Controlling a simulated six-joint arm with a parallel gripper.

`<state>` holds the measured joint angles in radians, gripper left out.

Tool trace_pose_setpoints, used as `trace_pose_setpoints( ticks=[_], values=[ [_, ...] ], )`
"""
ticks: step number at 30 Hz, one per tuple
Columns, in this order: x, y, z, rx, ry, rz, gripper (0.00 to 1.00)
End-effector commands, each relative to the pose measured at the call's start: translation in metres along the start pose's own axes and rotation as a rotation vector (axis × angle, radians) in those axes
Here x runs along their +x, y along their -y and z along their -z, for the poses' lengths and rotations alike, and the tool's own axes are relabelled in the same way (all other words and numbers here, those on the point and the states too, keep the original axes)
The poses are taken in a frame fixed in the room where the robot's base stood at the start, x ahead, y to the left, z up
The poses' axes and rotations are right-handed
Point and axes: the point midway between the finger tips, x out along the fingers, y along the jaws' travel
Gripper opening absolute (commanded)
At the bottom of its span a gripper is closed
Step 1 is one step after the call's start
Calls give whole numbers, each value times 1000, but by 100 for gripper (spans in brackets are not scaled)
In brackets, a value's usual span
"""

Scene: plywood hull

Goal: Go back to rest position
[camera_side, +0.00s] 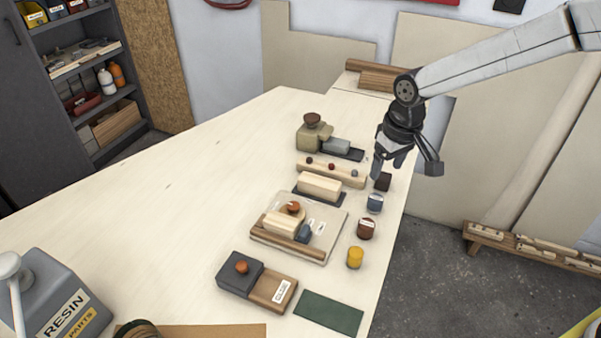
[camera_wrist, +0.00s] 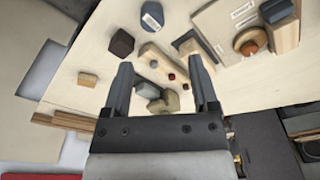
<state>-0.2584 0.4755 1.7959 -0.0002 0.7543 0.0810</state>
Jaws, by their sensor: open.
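My gripper (camera_side: 391,166) hangs above the far right part of the plywood table (camera_side: 180,190), near its right edge. In the wrist view its two dark fingers (camera_wrist: 162,85) stand apart with nothing held between them. Below and beside it are a dark block (camera_side: 383,181) and a light wooden strip (camera_side: 333,173) with several small knobs. An olive block with a dark red-brown knob (camera_side: 313,130) stands just beyond the strip; part of it shows between the fingers in the wrist view (camera_wrist: 163,103).
A row of small pieces runs along the right edge: a blue-grey one (camera_side: 375,203), a brown one (camera_side: 366,228) and a yellow one (camera_side: 355,257). A beige board (camera_side: 262,238) holds blocks. A grey resin container (camera_side: 52,290) stands front left. The table's left half is mostly clear.

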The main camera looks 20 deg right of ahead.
Motion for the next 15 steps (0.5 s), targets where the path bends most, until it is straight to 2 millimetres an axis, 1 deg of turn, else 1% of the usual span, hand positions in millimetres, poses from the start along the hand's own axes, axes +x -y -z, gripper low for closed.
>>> trace_pose_setpoints(
  ticks=[1,6,11,15],
  values=[
    [-3,-10,-11,15,-8,-2,76],
    [-6,-36,-48,52,-34,-8,76],
    [-8,-56,-86,88,-57,-15,76],
    [-8,-70,-122,119,-78,-22,76]
  ],
)
